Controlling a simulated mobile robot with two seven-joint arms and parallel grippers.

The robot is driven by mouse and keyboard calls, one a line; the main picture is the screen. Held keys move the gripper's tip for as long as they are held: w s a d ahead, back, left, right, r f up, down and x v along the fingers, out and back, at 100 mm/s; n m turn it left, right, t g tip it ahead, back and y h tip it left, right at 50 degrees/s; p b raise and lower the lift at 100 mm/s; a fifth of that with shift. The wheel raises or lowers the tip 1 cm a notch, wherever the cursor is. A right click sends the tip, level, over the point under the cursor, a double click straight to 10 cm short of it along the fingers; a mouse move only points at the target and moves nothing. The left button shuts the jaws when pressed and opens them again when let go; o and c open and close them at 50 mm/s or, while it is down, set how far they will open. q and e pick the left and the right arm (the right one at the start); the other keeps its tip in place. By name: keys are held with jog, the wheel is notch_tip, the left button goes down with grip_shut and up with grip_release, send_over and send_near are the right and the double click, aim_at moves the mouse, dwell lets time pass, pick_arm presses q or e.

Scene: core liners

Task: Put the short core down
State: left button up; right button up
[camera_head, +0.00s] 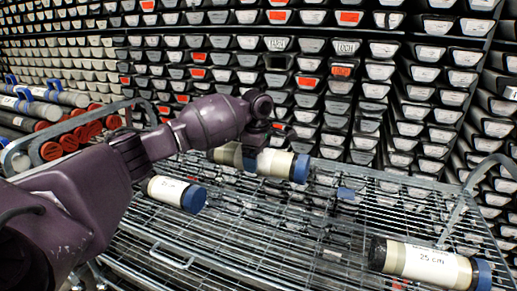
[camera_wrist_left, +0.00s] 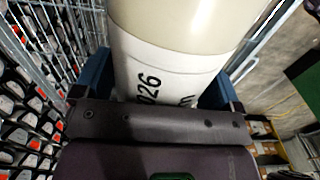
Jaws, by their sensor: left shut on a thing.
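My left gripper (camera_head: 251,150) is shut around a pale core (camera_head: 275,163) with a white label and a blue end cap. The held core lies sideways over the far part of the wire rack (camera_head: 300,215); I cannot tell whether it touches the wires. In the left wrist view the core (camera_wrist_left: 175,60) runs between the two blue fingers, its label partly hidden by the gripper body. A second blue-capped core (camera_head: 172,191) lies nearer on the left. A third core (camera_head: 425,262), labelled "25 cm", lies at the front right. My right gripper is out of view.
Stacked core trays (camera_head: 330,90) with white and orange labels fill the wall behind the rack. Red-capped tubes (camera_head: 75,138) lie at the left. A metal handle (camera_head: 480,185) rises at the rack's right end. The rack's middle is mostly bare.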

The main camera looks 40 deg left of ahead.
pick_arm(q)
jog(key=b, duration=0.1)
send_over(258, 202)
notch_tip(258, 202, down, 6)
jog(key=shift+s+r, duration=0.1)
jog(key=shift+s, duration=0.05)
notch_tip(258, 202, down, 6)
jog(key=shift+r+b, duration=0.25)
jog(key=shift+b, duration=0.6)
jog(key=shift+f, duration=0.25)
jog(key=shift+r, duration=0.1)
